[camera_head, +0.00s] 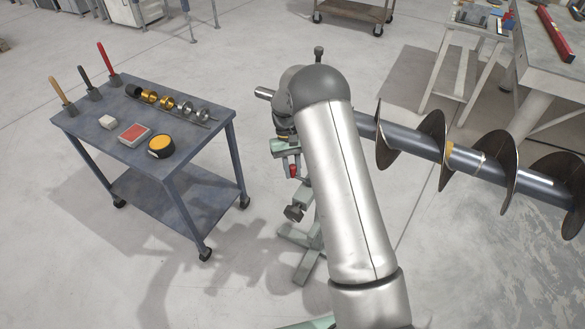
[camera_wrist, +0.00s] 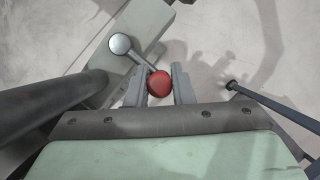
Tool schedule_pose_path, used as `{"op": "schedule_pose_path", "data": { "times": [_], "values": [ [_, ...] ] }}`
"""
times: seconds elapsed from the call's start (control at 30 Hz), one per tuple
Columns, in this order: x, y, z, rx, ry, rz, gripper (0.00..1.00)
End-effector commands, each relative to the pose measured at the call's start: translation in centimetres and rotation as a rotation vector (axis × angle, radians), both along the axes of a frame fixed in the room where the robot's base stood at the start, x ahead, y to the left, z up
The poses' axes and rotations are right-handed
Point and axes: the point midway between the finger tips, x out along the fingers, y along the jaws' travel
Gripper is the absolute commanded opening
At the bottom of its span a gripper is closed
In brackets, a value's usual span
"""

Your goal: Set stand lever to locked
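The stand lever shows in the wrist view as a thin grey rod with a red ball knob (camera_wrist: 159,83). The rod runs up and left to a round silver end (camera_wrist: 120,44) beside the pale green stand (camera_wrist: 142,28). My gripper (camera_wrist: 159,80) has one finger on each side of the red knob, and the knob fills the gap between them. In the head view my gripper (camera_head: 292,166) is partly hidden behind my arm, with the red knob (camera_head: 293,170) low between its fingers. The stand's green foot (camera_head: 311,266) shows below. The lever's lock marking is not visible.
A long auger (camera_head: 415,142) with sharp-edged flights extends right from behind my arm. A blue-grey cart (camera_head: 180,157) with tools and rings stands at left. A workbench (camera_head: 545,60) is at the upper right. Open floor lies between cart and stand.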

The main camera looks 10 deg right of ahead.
Motion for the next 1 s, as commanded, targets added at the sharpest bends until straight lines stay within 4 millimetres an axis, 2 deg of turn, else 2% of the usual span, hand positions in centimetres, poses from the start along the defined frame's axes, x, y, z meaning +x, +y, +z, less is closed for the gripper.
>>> {"op": "schedule_pose_path", "data": {
  "times": [0.47, 0.67, 1.0],
  "values": [
    [-0.3, 0.3, -0.1, 0.000, 0.000, 0.064, 0.00],
    [-1.0, 0.7, -0.1, 0.000, -0.001, 0.195, 0.00],
    [-2.8, 1.4, -0.1, 0.000, 0.000, 0.510, 0.00]
  ]
}}
